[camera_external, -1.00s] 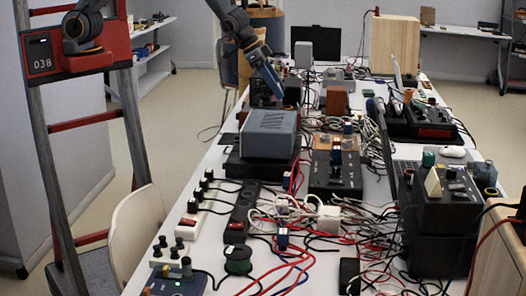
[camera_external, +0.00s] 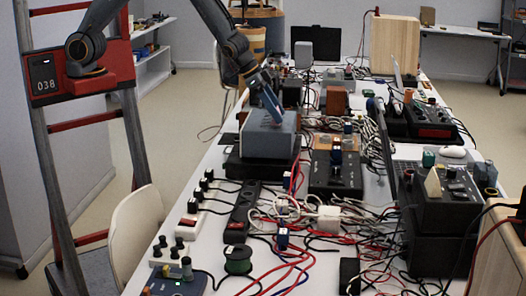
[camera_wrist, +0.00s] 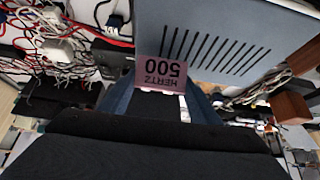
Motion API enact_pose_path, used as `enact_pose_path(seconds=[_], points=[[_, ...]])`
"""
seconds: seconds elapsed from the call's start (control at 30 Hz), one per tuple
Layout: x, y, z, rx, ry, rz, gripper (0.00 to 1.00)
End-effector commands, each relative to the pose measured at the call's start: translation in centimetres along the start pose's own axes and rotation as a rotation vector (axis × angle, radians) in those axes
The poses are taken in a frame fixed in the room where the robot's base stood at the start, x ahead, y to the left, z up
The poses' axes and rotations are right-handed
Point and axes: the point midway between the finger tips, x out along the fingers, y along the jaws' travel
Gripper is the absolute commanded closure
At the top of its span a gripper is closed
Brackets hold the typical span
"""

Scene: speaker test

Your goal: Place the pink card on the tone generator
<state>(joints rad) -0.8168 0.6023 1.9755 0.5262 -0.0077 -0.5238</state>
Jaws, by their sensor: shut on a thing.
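In the external view the gripper is at the top of a blue-grey box with vent slots (camera_external: 268,134). The slotted face of this box (camera_wrist: 215,40) fills the upper right of the wrist view, just beyond the card. I cannot tell if the card touches the box. No label names the tone generator.
The blue-grey box stands on a black unit (camera_external: 240,166). A black power strip (camera_external: 243,208), a dark device (camera_external: 335,175) and tangled red and white cables crowd the table. A wooden box (camera_external: 395,45) stands at the back.

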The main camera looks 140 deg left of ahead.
Motion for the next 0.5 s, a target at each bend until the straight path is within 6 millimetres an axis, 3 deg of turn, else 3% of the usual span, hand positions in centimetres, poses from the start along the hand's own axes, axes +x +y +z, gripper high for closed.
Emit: enact_pose_path(seconds=[0.13, 0.5], points=[[1.53, 0.02, 0.89, -0.001, 0.0, -0.001, 0.64], [1.61, -0.01, 1.01, -0.001, 0.0, 0.0, 0.64]])
